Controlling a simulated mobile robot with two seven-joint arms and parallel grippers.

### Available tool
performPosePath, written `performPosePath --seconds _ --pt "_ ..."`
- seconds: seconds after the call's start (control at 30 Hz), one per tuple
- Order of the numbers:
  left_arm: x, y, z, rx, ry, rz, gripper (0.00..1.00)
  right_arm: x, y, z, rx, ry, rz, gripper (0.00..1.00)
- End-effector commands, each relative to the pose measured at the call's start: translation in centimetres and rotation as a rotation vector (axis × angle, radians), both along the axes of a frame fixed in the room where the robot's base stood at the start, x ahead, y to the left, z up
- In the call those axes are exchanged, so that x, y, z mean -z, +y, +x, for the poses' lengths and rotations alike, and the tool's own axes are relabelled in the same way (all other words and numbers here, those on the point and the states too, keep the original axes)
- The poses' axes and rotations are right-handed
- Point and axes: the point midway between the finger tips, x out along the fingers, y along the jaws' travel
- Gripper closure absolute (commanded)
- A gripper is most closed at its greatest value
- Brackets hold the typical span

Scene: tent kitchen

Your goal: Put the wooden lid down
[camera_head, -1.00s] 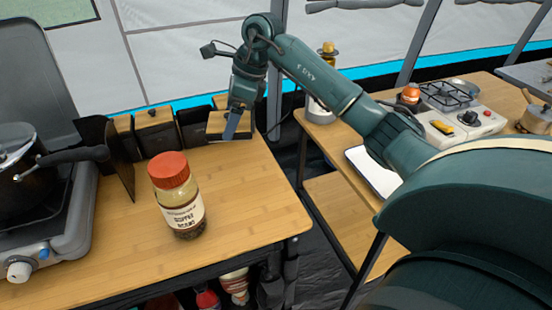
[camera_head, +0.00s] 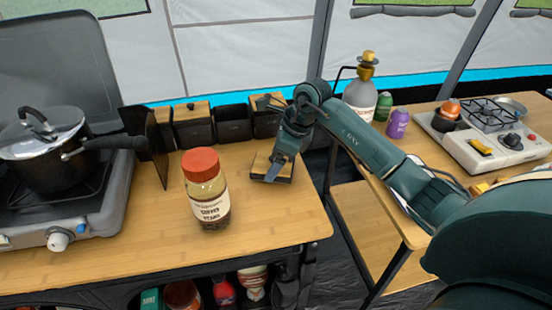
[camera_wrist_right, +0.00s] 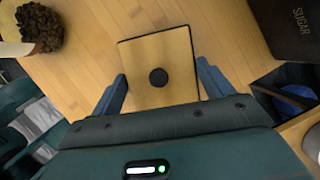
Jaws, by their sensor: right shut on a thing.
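The wooden lid (camera_head: 266,164) is a square, light wood plate with a dark edge. In the right wrist view the lid (camera_wrist_right: 175,48) shows its round black knob and lies between the two blue fingers. My right gripper (camera_head: 277,170) is shut on it. The lid is flat, at or just above the table (camera_head: 150,232), in front of the black canisters; I cannot tell whether it touches the wood. My left gripper is not in view.
A coffee bean jar with a red cap (camera_head: 209,190) stands left of the lid. Black canisters line the back; one (camera_head: 232,124) has no lid. A stove with a pot (camera_head: 48,150) is at left. The table's right edge is close to the lid.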

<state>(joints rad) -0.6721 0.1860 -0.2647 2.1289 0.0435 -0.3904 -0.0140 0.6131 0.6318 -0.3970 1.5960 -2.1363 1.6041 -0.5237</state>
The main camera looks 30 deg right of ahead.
Motion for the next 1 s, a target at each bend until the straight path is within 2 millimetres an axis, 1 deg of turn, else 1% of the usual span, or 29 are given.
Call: performPosePath --seconds 0.07,0.27,0.37,0.4,0.63,0.87,0.97,1.0 --pt "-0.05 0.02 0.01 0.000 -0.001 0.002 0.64 0.46 -0.01 0.03 0.001 -0.002 0.001 0.44" --pt "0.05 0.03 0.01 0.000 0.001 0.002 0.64 0.46 -0.03 0.05 0.000 -0.003 0.000 0.44" --pt "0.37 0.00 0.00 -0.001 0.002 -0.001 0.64 0.83 -0.05 0.04 0.000 -0.002 -0.001 0.44" --pt "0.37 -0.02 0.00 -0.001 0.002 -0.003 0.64 0.86 -0.05 0.04 0.000 -0.002 -0.001 0.20" --pt "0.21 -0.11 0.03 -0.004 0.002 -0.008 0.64 0.75 -0.03 0.03 0.000 -0.001 0.000 0.01" --pt "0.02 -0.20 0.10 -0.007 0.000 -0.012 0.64 0.69 -0.02 0.03 0.000 -0.001 0.000 0.00" --pt "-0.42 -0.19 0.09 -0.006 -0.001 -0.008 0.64 0.15 -0.02 0.04 0.000 -0.003 0.002 0.00" --pt "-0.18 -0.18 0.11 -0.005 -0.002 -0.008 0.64 -0.09 -0.25 -0.02 0.001 -0.004 -0.001 0.00"
